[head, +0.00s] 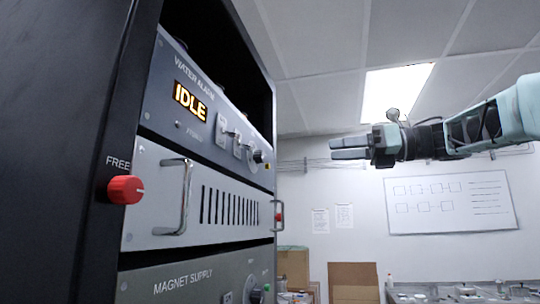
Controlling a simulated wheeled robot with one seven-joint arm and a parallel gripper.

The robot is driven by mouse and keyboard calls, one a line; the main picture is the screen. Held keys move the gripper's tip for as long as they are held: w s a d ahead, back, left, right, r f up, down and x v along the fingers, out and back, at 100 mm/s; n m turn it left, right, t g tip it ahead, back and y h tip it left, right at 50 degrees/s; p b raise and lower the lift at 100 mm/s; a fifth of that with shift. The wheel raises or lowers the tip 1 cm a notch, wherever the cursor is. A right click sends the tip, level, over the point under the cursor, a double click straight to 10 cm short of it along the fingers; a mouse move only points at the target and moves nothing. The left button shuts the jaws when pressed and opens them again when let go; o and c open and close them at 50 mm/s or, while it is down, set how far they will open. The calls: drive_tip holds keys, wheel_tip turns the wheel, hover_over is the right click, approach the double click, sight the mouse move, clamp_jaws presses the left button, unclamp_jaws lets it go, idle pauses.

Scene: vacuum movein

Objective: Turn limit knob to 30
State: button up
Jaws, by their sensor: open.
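A dark equipment rack fills the left side of the head view. Its upper panel, labelled WATER ALARM (215,110), has a lit display (190,101) reading IDLE. A small knob (258,157) sits at that panel's right end. Another knob (256,296) shows at the bottom edge on the MAGNET SUPPLY panel (190,278), partly cut off. I cannot read a limit label or a scale at either knob. My gripper (335,148) is open and empty, pointing left in the air, to the right of the rack and apart from it.
A red knob (125,189) marked FREE and metal handles (175,197) stick out from the rack. Switches (229,140) sit left of the upper knob. Cardboard boxes (353,282), a cluttered bench (460,293) and a whiteboard (450,203) are behind. Open air lies between rack and gripper.

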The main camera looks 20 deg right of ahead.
sight(264, 156)
drive_tip(key=p+x, duration=0.6)
drive_tip(key=x, duration=0.9)
drive_tip(key=shift+w+a, duration=0.15)
drive_tip(key=shift+a, duration=0.05)
drive_tip(key=shift+w+a, duration=0.25)
drive_tip(key=shift+a, duration=0.1)
drive_tip(key=c, duration=1)
